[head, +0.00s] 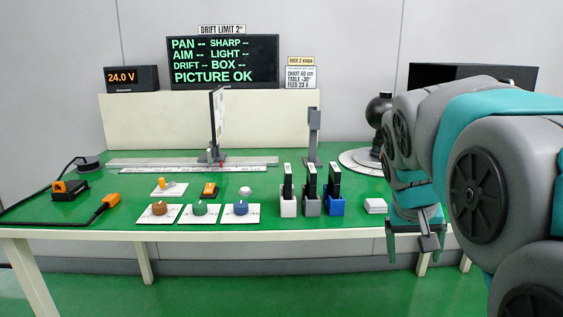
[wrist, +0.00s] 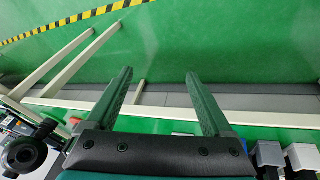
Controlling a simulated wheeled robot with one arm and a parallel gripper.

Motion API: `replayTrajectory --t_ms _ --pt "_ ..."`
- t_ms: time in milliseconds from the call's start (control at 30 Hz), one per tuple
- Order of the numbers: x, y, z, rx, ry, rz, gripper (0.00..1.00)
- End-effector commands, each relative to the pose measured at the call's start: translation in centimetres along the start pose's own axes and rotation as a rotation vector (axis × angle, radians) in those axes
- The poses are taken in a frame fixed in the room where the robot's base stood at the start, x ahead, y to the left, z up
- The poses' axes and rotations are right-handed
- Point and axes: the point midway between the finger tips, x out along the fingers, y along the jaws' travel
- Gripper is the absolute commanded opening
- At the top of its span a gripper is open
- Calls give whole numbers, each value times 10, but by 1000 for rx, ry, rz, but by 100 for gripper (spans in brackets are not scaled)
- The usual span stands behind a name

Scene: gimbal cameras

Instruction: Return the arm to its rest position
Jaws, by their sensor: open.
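My gripper (head: 413,250) hangs from my grey and teal arm at the right of the head view, pointing down at the front edge of the green table (head: 300,218). In the wrist view my gripper (wrist: 160,88) shows two dark green fingers spread wide apart. Nothing is between them. Beyond the fingers I see the table's pale front edge and the green floor. My arm hides part of the table's right side.
Cards with brown, green and blue knobs (head: 240,208) lie on the table. White, grey and blue holders (head: 333,206) with black pieces stand near a small white block (head: 375,205). A dark camera-like object (head: 379,108) stands behind my arm. The floor (head: 200,290) in front is clear.

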Motion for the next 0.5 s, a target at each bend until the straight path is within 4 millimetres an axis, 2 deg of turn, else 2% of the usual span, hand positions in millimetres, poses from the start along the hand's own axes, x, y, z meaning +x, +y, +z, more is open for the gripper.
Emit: replayTrajectory --t_ms 33,167,300,400,500 --pt "7 -6 28 -26 -40 -19 86" --pt "25 -21 100 -95 -147 -73 86" --pt "42 -35 181 -169 -261 -133 86" --pt "51 -43 232 -215 -331 -171 86" --pt "56 -48 271 -249 -385 -200 86"
